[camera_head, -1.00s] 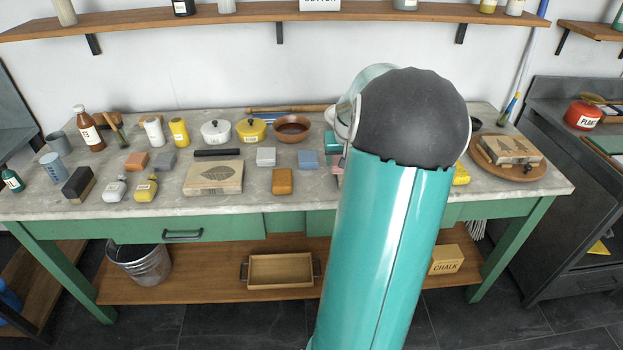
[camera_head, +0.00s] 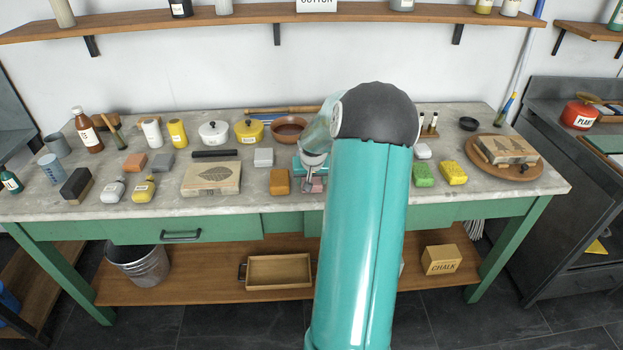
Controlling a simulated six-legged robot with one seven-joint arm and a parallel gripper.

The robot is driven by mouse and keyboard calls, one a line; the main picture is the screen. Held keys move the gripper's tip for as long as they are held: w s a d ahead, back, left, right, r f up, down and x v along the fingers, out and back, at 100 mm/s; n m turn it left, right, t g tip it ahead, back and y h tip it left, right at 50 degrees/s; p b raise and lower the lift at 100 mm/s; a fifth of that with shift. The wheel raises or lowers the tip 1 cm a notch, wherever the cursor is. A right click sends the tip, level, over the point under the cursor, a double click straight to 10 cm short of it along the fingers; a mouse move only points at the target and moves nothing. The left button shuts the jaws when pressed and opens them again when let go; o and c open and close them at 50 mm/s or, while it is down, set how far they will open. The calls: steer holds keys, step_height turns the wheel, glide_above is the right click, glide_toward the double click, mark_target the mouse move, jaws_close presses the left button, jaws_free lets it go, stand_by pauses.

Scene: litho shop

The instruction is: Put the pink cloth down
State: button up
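My gripper (camera_head: 312,180) is low over the middle of the worktop, mostly hidden behind my teal arm. A small patch of pink, likely the pink cloth (camera_head: 315,187), shows right at the gripper, near the front of the stone worktop (camera_head: 240,210). Most of the pink thing is hidden by my arm. I cannot tell whether the fingers are closed on it or whether it touches the worktop.
A brown block (camera_head: 280,181) stands just left of the gripper, and a grey block (camera_head: 263,157) behind that. A brown bowl (camera_head: 288,128) is farther back. Green (camera_head: 423,175) and yellow sponges (camera_head: 454,172) lie to the right. A round wooden board (camera_head: 520,172) holds a printed block.

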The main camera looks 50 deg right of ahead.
steer(key=shift+f, duration=0.15)
steer(key=o, duration=0.9)
steer(key=v, duration=1.2)
steer(key=w+a+r+n, duration=0.1)
steer(key=w+a+r, duration=0.15)
steer(key=a, duration=0.45)
steer(key=w+a+r+n, duration=0.1)
steer(key=a+r+n, duration=0.15)
steer(key=a, duration=0.35)
steer(key=s+a+r+n+t, duration=0.1)
steer(key=a+r, duration=0.2)
steer(key=a, duration=0.4)
steer(key=s+a+r+n, duration=0.1)
steer(key=a+r, duration=0.1)
steer(key=a, duration=0.5)
steer(key=s+a+n+y, duration=0.1)
steer(key=s+a, duration=0.3)
steer(key=a, duration=0.2)
steer(key=s+a+n+t+y, duration=0.1)
steer(key=s+a+n, duration=0.1)
steer(key=s+a, duration=0.2)
steer(key=s+a+r+n+y, duration=0.1)
steer(key=s+a, duration=0.3)
steer(key=a, duration=0.3)
steer(key=shift+a+r+t, duration=0.1)
steer(key=shift+a+t, duration=0.2)
steer(key=shift+a, duration=0.05)
